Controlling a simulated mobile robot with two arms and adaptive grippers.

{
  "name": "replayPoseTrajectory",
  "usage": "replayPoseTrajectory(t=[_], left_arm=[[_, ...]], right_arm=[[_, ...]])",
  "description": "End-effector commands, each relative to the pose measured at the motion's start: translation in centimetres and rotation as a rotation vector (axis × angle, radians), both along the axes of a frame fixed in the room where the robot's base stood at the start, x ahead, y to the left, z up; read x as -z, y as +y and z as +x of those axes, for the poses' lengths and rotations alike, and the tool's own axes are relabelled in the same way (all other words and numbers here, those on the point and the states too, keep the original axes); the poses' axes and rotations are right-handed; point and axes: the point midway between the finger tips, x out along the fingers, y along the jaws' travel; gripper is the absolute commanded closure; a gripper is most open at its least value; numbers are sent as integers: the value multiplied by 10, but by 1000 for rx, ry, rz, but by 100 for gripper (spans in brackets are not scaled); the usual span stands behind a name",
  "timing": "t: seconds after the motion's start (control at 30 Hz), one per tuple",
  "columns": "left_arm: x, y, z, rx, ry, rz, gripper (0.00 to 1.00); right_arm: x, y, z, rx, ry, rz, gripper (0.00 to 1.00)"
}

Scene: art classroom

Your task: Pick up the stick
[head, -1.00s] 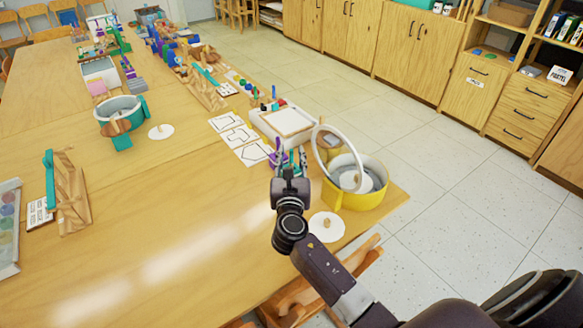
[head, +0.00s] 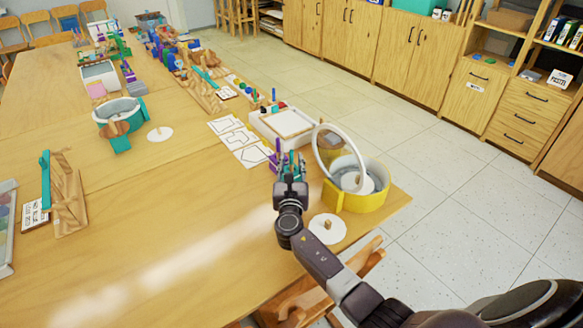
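My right gripper (head: 289,178) is over the right part of the table, its fingers pointing away from me. Small purple and teal upright pieces (head: 278,150) show at and just beyond its fingertips. They overlap the fingers, so I cannot tell whether the gripper is open or shut, or touches anything. I cannot single out the stick with certainty; it may be among these pieces or hidden by the gripper. My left gripper is not in view.
A yellow round container (head: 360,199) with a raised ring-shaped lid (head: 338,150) stands close right of the gripper. A white disc with a knob (head: 327,228) lies in front of it. A white tray (head: 291,124) and white cards (head: 238,140) lie beyond. The table's left front (head: 170,235) is clear.

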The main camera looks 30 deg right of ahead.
Motion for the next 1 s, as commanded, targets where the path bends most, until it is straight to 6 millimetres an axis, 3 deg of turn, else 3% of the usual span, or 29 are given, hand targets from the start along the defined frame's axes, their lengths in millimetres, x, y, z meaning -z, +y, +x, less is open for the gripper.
replayPoseTrajectory(t=[0.37, 0.63, 1.0], left_arm=[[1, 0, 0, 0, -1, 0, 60], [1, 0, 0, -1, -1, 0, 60], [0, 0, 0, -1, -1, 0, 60]], right_arm=[[0, -5, 9, 1, 1, 0, 72], [0, -5, 9, 0, 1, 0, 100], [-2, -5, 9, 0, 0, 0, 100]])
